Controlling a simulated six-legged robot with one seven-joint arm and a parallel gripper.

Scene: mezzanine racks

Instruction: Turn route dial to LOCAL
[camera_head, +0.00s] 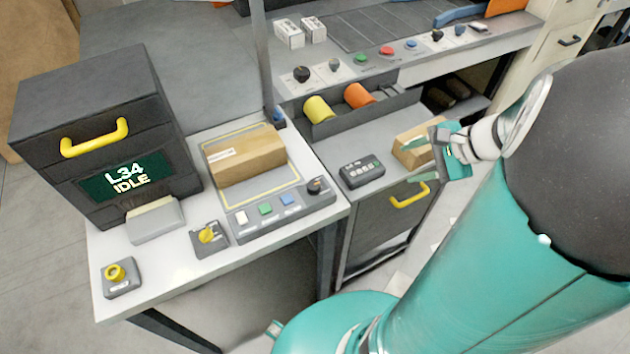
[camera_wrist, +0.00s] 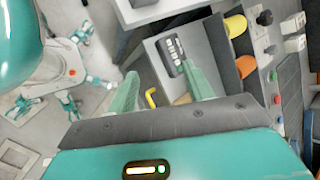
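No label reading "route" or "LOCAL" is legible, so I cannot tell which control is the route dial. A yellow lever-like knob (camera_head: 207,235) sits on a grey base on the white table. A black knob (camera_head: 315,186) is at the right end of the scale's button panel. A round yellow knob (camera_head: 116,272) sits at the table's front left corner. Black and grey knobs (camera_head: 302,74) line the back console. My gripper (camera_head: 413,161) is open near a cardboard box at the right, away from these knobs. In the wrist view my gripper (camera_wrist: 165,87) shows spread, empty fingers.
A dark cabinet (camera_head: 85,110) with a screen reading "L34 IDLE" stands left. A parcel (camera_head: 245,160) lies on the scale. A keypad (camera_head: 362,172), yellow and orange rolls (camera_head: 318,109) and a small cardboard box (camera_head: 408,148) are right. A post (camera_head: 262,60) rises behind the table.

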